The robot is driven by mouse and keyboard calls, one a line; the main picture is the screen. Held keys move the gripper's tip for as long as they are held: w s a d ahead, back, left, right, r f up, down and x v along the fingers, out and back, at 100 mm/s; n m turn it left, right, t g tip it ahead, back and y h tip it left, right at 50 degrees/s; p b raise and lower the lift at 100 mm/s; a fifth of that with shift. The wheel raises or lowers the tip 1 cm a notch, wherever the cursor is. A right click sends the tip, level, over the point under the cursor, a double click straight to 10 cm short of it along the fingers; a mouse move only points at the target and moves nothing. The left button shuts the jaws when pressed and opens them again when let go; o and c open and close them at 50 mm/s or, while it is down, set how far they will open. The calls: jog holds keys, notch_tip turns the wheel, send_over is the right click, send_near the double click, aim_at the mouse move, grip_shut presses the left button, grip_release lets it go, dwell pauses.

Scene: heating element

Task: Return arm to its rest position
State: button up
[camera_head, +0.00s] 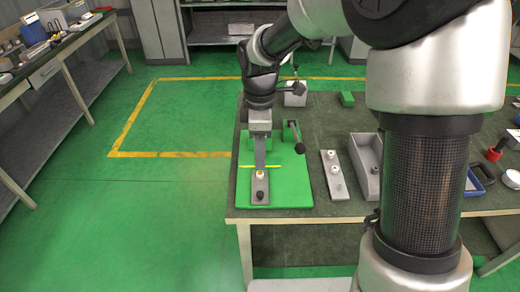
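My arm reaches from the right side over the table (235,205). My gripper (260,168) points down over the front-left part of the green board (295,197). Its tip is just above or at a grey plate (261,191) that carries a small pale round part (261,175) and a dark knob (260,195). I cannot tell whether the tip touches the pale part. The fingers overlap from this angle, so their gap is hidden.
A toggle clamp (296,138) stands behind on the board. To the right lie a grey strip with fittings (334,175) and a grey bin (366,160). A blue-rimmed tray (476,180) is partly behind my arm. A workbench (50,65) stands left; green floor lies between.

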dwell(0.4)
jog(key=s+d+r+m+t, duration=0.3)
jog(key=s+d+r+m, duration=0.6)
jog(key=r, duration=0.3)
jog(key=s+d+r+m+t, duration=0.1)
jog(key=s+d+r+m, duration=0.1)
jog(key=s+m, duration=0.2)
jog(key=s+d+r+m+t, duration=0.1)
jog(key=s+d+m, duration=0.1)
jog(key=s+m, duration=0.3)
jog(key=shift+s+d+r+t+p, duration=0.3)
jog(key=shift+s+r, duration=0.05)
jog(key=shift+s, duration=0.1)
dwell(0.5)
